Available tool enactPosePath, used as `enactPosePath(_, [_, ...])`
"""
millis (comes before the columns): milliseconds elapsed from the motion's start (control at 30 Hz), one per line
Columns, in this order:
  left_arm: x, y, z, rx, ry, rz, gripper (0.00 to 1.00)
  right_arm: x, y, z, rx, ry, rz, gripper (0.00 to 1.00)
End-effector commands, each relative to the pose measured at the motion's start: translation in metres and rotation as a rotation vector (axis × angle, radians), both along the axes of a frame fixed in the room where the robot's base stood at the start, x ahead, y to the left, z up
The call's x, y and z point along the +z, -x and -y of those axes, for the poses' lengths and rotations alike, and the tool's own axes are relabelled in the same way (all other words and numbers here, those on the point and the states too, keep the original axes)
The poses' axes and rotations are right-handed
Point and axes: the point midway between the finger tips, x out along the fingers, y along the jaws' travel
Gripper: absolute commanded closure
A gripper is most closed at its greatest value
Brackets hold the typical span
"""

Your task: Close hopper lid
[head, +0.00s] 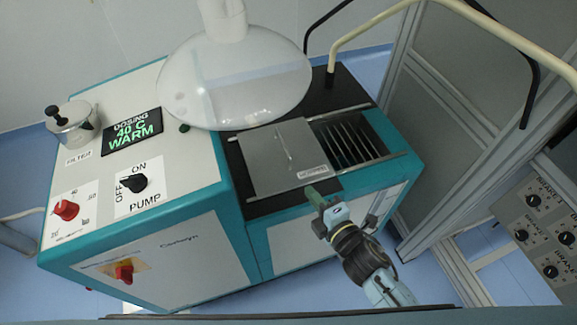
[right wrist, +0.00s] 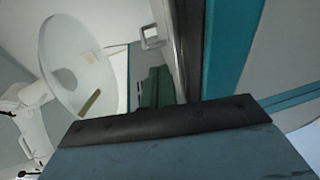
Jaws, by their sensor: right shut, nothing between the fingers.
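The hopper lid (head: 272,155) is a flat grey plate with a thin raised handle and a small label at its front right corner. It lies between two rails on top of the teal and white machine. To its right the hopper opening (head: 350,140) is uncovered and shows dark slots with metal bars. In the right wrist view, the green fingers (right wrist: 157,88) show beside a dark rail. My left gripper is not in view.
A clear dome (head: 235,85) hangs over the back of the machine top. A control panel with a pump knob (head: 133,183), a red knob (head: 66,209) and a display (head: 132,132) is at left. A cream tube frame (head: 385,20) stands at back right.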

Motion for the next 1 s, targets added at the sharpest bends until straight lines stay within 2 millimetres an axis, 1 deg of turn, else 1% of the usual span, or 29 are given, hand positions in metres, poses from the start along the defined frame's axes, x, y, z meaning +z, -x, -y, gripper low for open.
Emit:
enactPosePath(33, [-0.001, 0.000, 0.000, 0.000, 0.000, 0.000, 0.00, 0.001, 0.001, -0.010, 0.057, 0.037, 0.052, 1.00])
enactPosePath(100, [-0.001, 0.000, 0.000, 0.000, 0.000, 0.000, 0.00, 0.004, 0.004, -0.022, 0.123, 0.080, 0.117, 1.00])
enactPosePath(233, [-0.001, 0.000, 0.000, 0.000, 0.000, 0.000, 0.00, 0.005, 0.006, -0.034, 0.186, 0.117, 0.178, 1.00])
enactPosePath(333, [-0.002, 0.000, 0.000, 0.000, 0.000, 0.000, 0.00, 0.006, 0.000, -0.041, 0.194, 0.120, 0.187, 1.00])
enactPosePath(467, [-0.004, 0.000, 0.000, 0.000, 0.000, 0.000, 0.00, 0.005, -0.018, -0.054, 0.193, 0.118, 0.186, 1.00])
enactPosePath(800, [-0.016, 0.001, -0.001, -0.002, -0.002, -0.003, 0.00, -0.001, -0.075, -0.097, 0.191, 0.117, 0.183, 1.00])
enactPosePath(833, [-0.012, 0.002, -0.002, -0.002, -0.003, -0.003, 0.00, 0.000, -0.075, -0.087, 0.190, 0.123, 0.181, 1.00])
enactPosePath(900, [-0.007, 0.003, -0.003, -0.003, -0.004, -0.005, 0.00, 0.004, -0.078, -0.075, 0.191, 0.124, 0.183, 1.00])
enactPosePath(1000, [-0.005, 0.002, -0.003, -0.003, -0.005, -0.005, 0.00, 0.006, -0.081, -0.065, 0.191, 0.120, 0.181, 1.00])
